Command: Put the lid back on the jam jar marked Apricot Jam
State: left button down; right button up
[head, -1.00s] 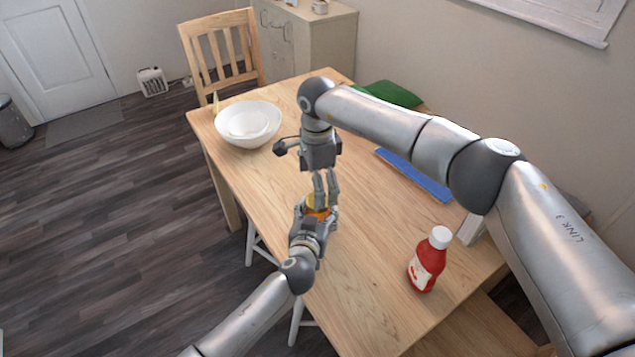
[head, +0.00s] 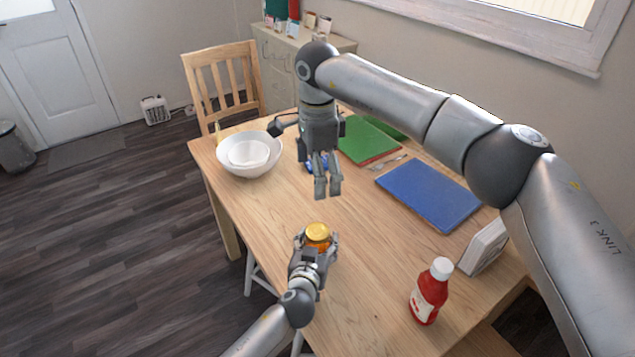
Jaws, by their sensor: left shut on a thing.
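My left gripper (head: 317,247) is shut on a small jar (head: 319,243) with orange contents, held upright at the table's left edge. A golden-yellow lid (head: 318,231) sits on top of the jar and looks level. The jar's label is hidden or too small to read. My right gripper (head: 328,187) points down above and behind the jar, apart from the lid. Its fingers look parted, with nothing between them.
A white bowl stack (head: 248,155) stands at the far left of the wooden table (head: 370,270). A red bottle (head: 430,293), blue board (head: 430,194), white upright object (head: 484,246) and green item (head: 365,141) lie to the right. A blue object is partly hidden behind my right gripper.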

pick_arm(q)
jog(key=shift+c, duration=1.6)
grip_release()
jog(key=shift+s, duration=0.1)
jog(key=v, duration=1.2)
jog(key=shift+r, duration=0.1)
